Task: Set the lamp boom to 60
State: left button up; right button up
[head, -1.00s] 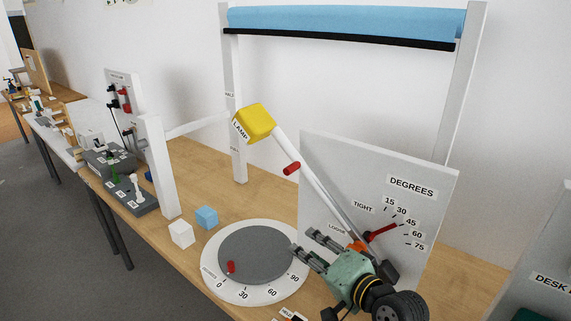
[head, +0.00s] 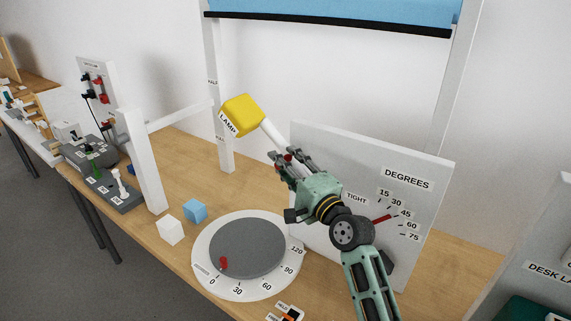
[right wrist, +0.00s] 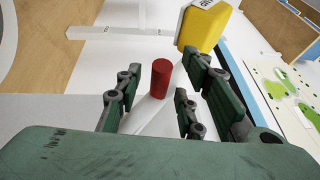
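The lamp boom (head: 271,134) is a white arm tilted up to the left, with a yellow lamp head (head: 242,115) at its top. Its red handle (right wrist: 160,78) stands between the spread fingers of my right gripper (head: 285,157) in the right wrist view. The fingers are open around the handle, with gaps visible on both sides. The white degrees panel (head: 330,150) has a red pointer (head: 382,219) aimed near the 45 mark. My right arm hides the boom's lower part and the knob by the tight label (head: 355,198). My left gripper is out of view.
A grey turntable (head: 247,247) on a white numbered ring lies in front of the panel. A white cube (head: 170,230) and a blue cube (head: 195,210) sit left of it. A white post frame (head: 220,110) with a blue sheet rises behind.

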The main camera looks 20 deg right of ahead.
jog(key=c, duration=0.3)
grip_shut()
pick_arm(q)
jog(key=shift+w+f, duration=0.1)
